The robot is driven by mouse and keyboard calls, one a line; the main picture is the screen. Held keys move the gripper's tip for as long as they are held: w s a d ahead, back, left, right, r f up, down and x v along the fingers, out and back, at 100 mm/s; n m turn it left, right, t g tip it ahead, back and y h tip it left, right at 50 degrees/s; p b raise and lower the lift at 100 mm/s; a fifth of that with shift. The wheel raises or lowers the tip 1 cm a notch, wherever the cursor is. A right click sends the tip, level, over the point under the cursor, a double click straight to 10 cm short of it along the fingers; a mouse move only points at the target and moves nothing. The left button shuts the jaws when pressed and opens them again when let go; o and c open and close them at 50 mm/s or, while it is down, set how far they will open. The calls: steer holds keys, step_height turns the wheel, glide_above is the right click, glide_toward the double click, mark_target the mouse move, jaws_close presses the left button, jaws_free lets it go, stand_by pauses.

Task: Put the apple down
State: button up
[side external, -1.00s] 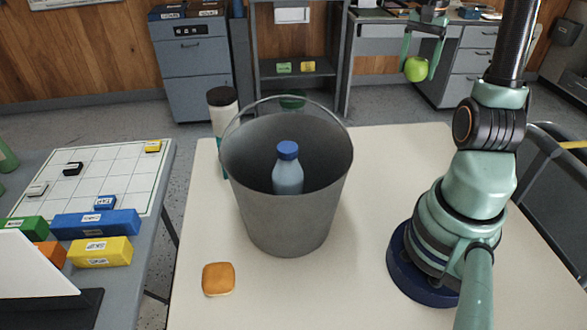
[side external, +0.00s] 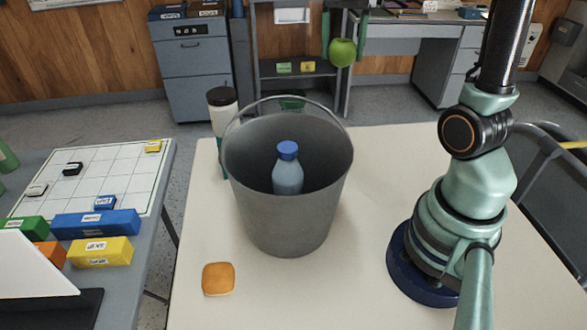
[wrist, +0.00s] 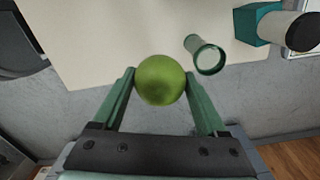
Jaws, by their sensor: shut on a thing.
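The green apple (side external: 342,53) is held high in the air between the two fingers of my gripper (side external: 344,45), beyond the far edge of the table in the side view. In the wrist view the same apple (wrist: 160,80) sits between the fingertips of my gripper (wrist: 161,77), which is shut on it. Nothing is under the apple close by. The upper part of my gripper is cut off by the top edge of the side view.
A grey bucket (side external: 290,215) with a blue-capped bottle (side external: 288,175) in it stands mid-table. A bread roll (side external: 218,279) lies in front.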

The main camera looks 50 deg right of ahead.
steer(key=a+n, duration=0.6)
steer(key=a, duration=1.8)
steer(key=s+a+n, duration=0.6)
steer(key=s+a, duration=0.8)
steer(key=a, duration=0.2)
steer(key=f, duration=2.5)
steer(key=shift+s+d+f, duration=0.1)
steer(key=shift+s+f, duration=0.05)
steer(key=shift+s, duration=0.05)
steer(key=shift+f, duration=0.15)
steer(key=o, duration=1.6)
